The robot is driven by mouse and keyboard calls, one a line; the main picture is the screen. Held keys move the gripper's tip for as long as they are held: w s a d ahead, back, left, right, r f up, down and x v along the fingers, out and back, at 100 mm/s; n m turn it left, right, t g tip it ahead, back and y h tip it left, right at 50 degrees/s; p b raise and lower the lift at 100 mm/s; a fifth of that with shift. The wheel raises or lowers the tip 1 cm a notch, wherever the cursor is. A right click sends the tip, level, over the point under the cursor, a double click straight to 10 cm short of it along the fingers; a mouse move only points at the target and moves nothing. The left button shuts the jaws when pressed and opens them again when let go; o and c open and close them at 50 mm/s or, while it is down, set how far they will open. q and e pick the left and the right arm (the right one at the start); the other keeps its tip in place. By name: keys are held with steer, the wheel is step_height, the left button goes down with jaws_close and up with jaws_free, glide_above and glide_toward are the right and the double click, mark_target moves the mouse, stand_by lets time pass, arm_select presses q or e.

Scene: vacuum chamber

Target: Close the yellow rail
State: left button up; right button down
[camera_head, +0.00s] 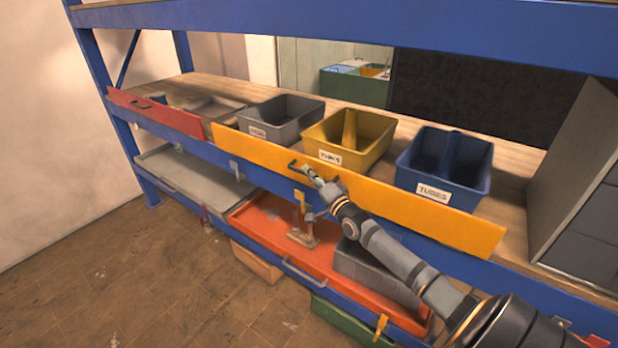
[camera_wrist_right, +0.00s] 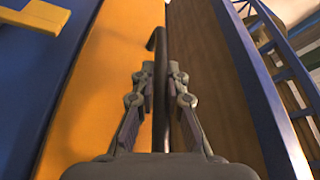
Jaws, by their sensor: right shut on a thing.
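The yellow rail (camera_head: 400,206) is a long board standing along the front edge of the middle shelf. It also shows in the wrist view (camera_wrist_right: 105,80), between the blue beam and the wooden shelf. Its dark handle (camera_head: 294,166) sits near the middle of the board. My right gripper (camera_head: 312,175) is at the handle and shut on it. In the right wrist view the dark handle bar (camera_wrist_right: 161,95) runs between the two fingers of my right gripper (camera_wrist_right: 160,78). My left gripper is not in view.
Grey (camera_head: 283,112), yellow (camera_head: 378,128) and blue (camera_head: 445,160) bins stand on the shelf behind the rail. A red rail (camera_head: 160,112) lies along the left front. An orange tray (camera_head: 262,228) is below. A grey cabinet (camera_head: 585,190) stands right.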

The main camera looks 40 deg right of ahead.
stand_by(0.5)
steer(key=c, duration=1.4)
jaws_free()
steer(key=shift+o, duration=0.2)
steer(key=s+f, duration=0.2)
steer(key=s, duration=0.9)
steer(key=shift+s, duration=0.4)
